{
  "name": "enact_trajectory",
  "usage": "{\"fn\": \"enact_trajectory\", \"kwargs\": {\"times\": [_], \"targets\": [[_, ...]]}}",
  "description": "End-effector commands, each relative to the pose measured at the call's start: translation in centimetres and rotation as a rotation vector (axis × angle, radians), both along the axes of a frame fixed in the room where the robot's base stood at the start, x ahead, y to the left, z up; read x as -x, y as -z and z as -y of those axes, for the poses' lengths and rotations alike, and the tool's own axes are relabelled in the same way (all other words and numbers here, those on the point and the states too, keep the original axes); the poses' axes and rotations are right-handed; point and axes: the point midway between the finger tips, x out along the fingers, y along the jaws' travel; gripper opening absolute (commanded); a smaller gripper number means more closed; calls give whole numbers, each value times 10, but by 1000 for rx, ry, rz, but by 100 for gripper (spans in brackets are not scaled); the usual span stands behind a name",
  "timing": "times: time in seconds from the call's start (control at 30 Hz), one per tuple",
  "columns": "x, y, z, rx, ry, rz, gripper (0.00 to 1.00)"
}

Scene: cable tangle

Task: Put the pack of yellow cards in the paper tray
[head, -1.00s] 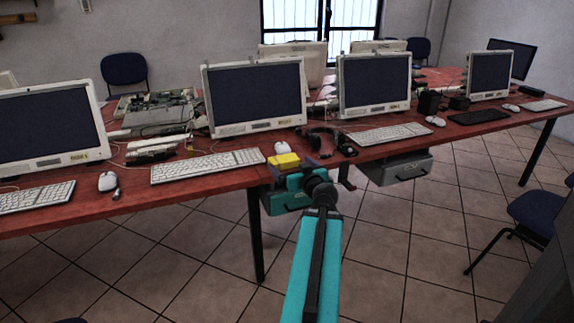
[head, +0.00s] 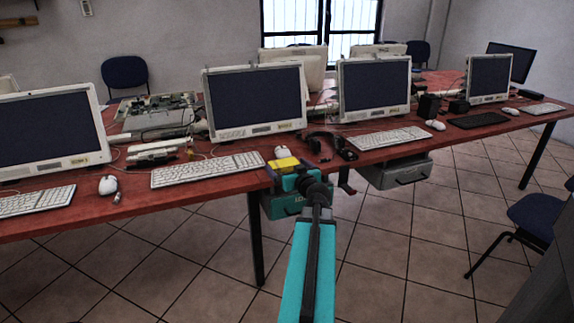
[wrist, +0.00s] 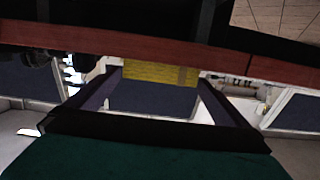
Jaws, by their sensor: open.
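The pack of yellow cards (head: 286,162) lies at the table's front edge, right of the middle keyboard, partly hidden by my arm. In the wrist view the yellow pack (wrist: 160,74) shows between the two finger ends of my gripper (wrist: 160,78). The fingers are open, one at each side of the pack; I cannot tell whether they touch it. I cannot make out a paper tray for certain.
A white mouse (head: 282,152) is just behind the pack, and a keyboard (head: 208,169) is to its left. Black headphones (head: 325,142) lie to the right. Monitors (head: 255,100) stand behind. A grey box (head: 396,172) hangs under the table. The floor in front is clear.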

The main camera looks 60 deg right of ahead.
Motion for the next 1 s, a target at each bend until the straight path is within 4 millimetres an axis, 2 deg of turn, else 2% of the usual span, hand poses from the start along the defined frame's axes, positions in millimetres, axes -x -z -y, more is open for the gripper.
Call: {"fn": "enact_trajectory", "kwargs": {"times": [0.2,0.4,1.0], "targets": [[-17,5,15,-2,0,1,100],[-27,8,22,-1,0,1,100],[-27,8,22,-1,0,1,100]]}}
